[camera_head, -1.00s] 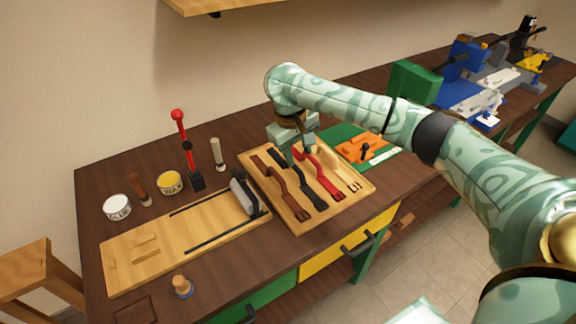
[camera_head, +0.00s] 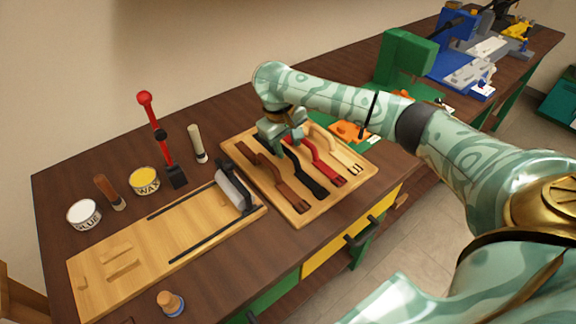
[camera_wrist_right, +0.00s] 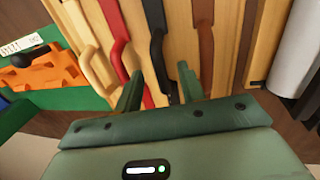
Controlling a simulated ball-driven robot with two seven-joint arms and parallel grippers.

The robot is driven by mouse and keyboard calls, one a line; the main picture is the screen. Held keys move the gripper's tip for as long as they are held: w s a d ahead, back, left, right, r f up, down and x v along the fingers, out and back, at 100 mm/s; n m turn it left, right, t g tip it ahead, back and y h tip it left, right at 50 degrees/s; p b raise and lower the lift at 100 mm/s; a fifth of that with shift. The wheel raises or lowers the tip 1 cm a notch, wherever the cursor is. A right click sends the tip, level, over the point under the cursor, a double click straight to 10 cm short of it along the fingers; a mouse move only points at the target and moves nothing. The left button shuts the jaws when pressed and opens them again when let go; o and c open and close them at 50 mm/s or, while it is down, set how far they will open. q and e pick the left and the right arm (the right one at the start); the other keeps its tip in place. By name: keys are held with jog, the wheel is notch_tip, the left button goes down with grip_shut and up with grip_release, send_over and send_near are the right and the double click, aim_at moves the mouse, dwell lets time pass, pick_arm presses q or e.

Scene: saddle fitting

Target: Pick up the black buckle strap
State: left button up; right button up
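The black buckle strap (camera_head: 305,175) lies on a wooden tray (camera_head: 299,215), between a brown strap (camera_head: 270,168) and a red strap (camera_head: 325,165). Its upper end is hidden behind my right gripper (camera_head: 284,142) in the head view. In the right wrist view the black strap (camera_wrist_right: 158,50) runs between the spread fingertips of my right gripper (camera_wrist_right: 160,85), and the red strap (camera_wrist_right: 117,38) lies just left of it. The right gripper is open with nothing held. I cannot tell whether the fingers touch the strap. My left gripper is out of view.
A tan strap (camera_head: 345,155) lies on the tray's right side. A board with a grey roller (camera_head: 230,188) is left of the tray. An orange piece (camera_head: 350,131) on a green mat is right of it. A red-handled tool (camera_head: 160,135) stands behind.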

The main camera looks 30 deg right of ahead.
aim_at(292, 154)
jog(key=f+b, duration=0.2)
jog(key=d+f+b, duration=0.1)
jog(key=f+b, duration=0.1)
jog(key=f, duration=0.1)
jog(key=shift+s+d+f, duration=0.1)
jog(key=shift+d+f, duration=0.05)
jog(key=shift+r, duration=0.25)
jog(key=shift+s, duration=0.1)
grip_shut()
